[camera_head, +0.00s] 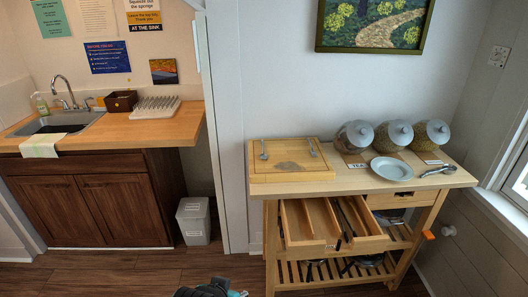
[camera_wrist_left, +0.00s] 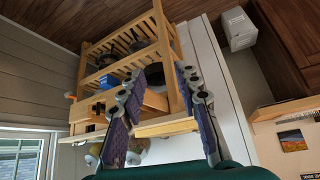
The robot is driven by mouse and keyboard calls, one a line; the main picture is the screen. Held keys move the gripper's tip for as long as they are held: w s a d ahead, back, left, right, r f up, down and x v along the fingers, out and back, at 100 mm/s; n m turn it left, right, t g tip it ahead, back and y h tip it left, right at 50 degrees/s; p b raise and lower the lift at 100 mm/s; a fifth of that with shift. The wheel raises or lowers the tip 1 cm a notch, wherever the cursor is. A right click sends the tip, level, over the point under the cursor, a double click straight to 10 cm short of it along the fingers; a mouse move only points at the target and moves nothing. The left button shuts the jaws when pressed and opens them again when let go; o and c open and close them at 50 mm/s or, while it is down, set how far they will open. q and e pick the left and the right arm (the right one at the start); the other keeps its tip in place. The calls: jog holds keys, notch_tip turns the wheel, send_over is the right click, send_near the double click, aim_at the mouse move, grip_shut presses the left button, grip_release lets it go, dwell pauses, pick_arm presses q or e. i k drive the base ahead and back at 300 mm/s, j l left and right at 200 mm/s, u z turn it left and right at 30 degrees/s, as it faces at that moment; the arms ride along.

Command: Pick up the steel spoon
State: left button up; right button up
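A shiny steel spoon (camera_head: 437,170) lies on the right end of the wooden cart's top (camera_head: 350,184), right of a grey-blue plate (camera_head: 390,169). I cannot pick the spoon out in the left wrist view. My left gripper (camera_wrist_left: 162,82) shows there with its two fingers spread apart and nothing between them; the cart stands beyond, tilted in that picture. A dark piece with a teal tip (camera_head: 212,289), likely my left gripper, shows at the bottom edge of the head view, on the floor side of the cart, well away from the spoon. My right gripper is out of view.
An open drawer (camera_head: 291,222) with dark-handled utensils sticks out of the cart's front. Several lidded glass jars (camera_head: 393,135) stand behind the plate. A wooden board (camera_head: 288,160) lies at left. A grey bin (camera_head: 194,220) stands by the sink cabinet (camera_head: 90,208). Floor in front is clear.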

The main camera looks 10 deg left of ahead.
aim_at(263, 156)
jog(key=i+j+z, duration=0.15)
jog(key=i+j, duration=0.15)
jog(key=i+j+z, duration=0.15)
jog(key=j, duration=0.25)
jog(key=i+j+z, duration=0.15)
jog(key=i+j, duration=0.2)
jog(key=j, duration=0.1)
